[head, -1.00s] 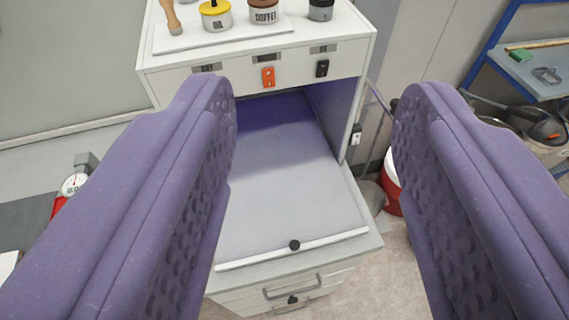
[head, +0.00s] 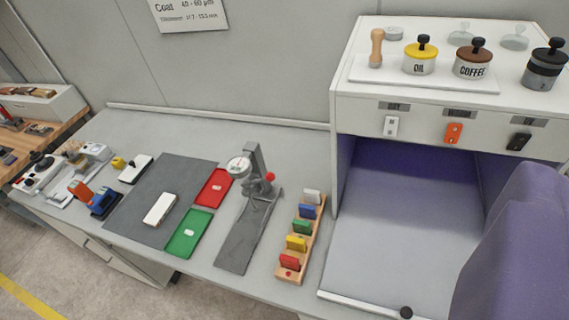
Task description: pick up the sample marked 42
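I cannot make out a 42 on anything. A wooden rack (head: 300,262) in the middle holds several upright coloured pieces: a white piece (head: 312,196), a blue piece (head: 307,211), a green piece (head: 301,227), a yellow piece (head: 296,243) and a red piece (head: 290,262). Any marks on them are too small to read. A white block (head: 160,208) lies on a dark grey mat. One purple finger of my gripper (head: 515,250) shows at the lower right, in front of the cabinet and away from the rack. The other finger is out of frame.
A dial gauge stand (head: 252,185) stands left of the rack. A red tray (head: 214,188) and a green tray (head: 188,234) lie beside the grey mat (head: 135,212). The open-fronted cabinet (head: 345,90) carries an OIL pot (head: 420,62) and a COFFEE pot (head: 473,65).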

